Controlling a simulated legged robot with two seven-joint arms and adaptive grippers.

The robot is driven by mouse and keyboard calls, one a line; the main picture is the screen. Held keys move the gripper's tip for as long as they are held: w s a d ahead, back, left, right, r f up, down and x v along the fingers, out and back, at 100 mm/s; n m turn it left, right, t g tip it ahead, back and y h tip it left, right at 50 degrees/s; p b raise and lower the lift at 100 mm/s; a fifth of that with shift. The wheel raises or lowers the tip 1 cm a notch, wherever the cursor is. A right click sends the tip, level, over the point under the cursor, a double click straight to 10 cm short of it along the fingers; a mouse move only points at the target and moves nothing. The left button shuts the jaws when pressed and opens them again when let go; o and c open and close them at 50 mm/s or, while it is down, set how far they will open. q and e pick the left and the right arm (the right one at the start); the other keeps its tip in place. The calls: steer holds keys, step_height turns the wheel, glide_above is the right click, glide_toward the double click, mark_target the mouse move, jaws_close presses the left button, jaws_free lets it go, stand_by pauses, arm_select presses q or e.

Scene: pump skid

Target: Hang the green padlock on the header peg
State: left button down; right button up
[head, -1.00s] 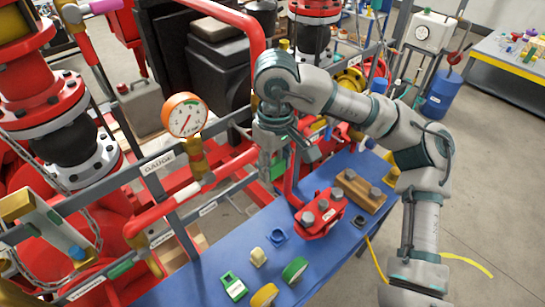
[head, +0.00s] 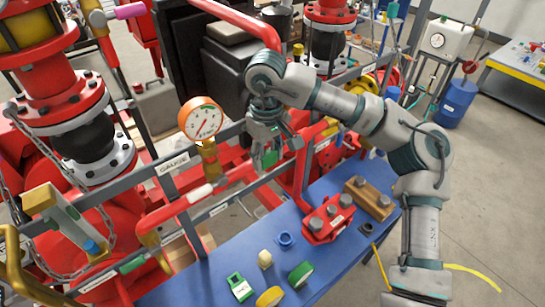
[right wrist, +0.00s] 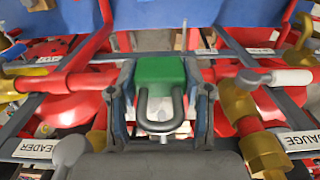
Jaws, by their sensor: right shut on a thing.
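My right gripper (head: 268,140) is shut on the green padlock (right wrist: 160,71). In the right wrist view the padlock's grey shackle (right wrist: 160,108) points toward the camera, and the body sits between the two fingers. In the head view only a small part of the green body (head: 271,158) shows below the fingers. The gripper is above the grey rail, right of the orange gauge. A HEADER label (right wrist: 35,147) shows at lower left in the right wrist view. I cannot clearly make out the header peg. My left gripper is not in view.
The blue bench (head: 205,268) below holds a red block with bolts (head: 329,219), a wooden block (head: 369,199), a green item (head: 239,287) and tape rolls. Open floor lies right.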

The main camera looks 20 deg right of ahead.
steer(key=shift+w+a, duration=0.15)
steer(key=shift+w, duration=0.1)
steer(key=shift+w+a, duration=0.15)
steer(key=shift+w, duration=0.4)
steer(key=shift+w+a+f+p, duration=0.25)
steer(key=shift+w+f+p, duration=0.35)
steer(key=shift+p, duration=0.4)
steer(key=o, duration=1.3)
steer(key=shift+o, duration=0.2)
